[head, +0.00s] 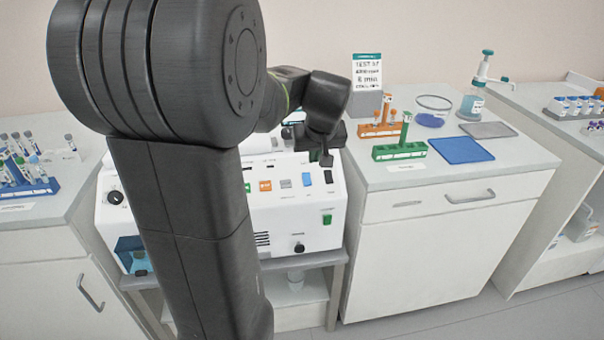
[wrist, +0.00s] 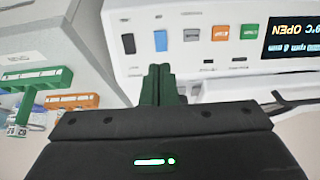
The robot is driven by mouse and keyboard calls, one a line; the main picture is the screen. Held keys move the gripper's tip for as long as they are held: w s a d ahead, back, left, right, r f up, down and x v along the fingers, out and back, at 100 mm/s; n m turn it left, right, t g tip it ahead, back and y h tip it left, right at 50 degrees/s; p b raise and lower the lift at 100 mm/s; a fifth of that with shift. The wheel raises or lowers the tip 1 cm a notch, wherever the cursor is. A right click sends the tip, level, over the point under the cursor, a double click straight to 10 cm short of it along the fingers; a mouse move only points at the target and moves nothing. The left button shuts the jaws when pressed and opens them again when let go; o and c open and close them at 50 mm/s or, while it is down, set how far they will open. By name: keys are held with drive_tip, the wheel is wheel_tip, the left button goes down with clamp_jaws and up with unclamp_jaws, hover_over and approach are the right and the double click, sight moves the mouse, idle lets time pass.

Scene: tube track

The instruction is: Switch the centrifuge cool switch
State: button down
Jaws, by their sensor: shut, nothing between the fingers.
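The white centrifuge (head: 282,218) stands on a small stand, partly hidden behind my arm. Its sloped panel has a row of switches: green, orange, grey, a blue switch (head: 307,180) and a black switch (head: 328,176). The blue switch (wrist: 161,40) and black switch (wrist: 128,43) also show in the wrist view, where the panel appears inverted. The labels are too small to read, so I cannot tell which is the cool switch. My gripper (head: 323,158) is shut and empty, above the panel's right end. Its fingertips (wrist: 160,70) point toward the blue switch, apparently clear of it.
The display (wrist: 291,38) reads "OPEN". A green rocker (head: 327,218) and a black knob (head: 298,248) sit lower on the front. Right of the centrifuge, a counter holds a green rack (head: 399,151), an orange rack (head: 380,128) and a blue mat (head: 461,150).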

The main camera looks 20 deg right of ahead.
sight(308, 184)
idle(0.3)
drive_tip(key=x, duration=1.3)
drive_tip(key=shift+w+f, duration=0.15)
drive_tip(key=shift+f, duration=0.05)
drive_tip(key=shift+w+f, duration=0.1)
drive_tip(key=shift+f, duration=0.1)
drive_tip(key=shift+f+b, duration=0.2)
drive_tip(key=shift+b, duration=0.15)
drive_tip(key=shift+r+p, duration=0.5)
drive_tip(key=shift+r, duration=0.35)
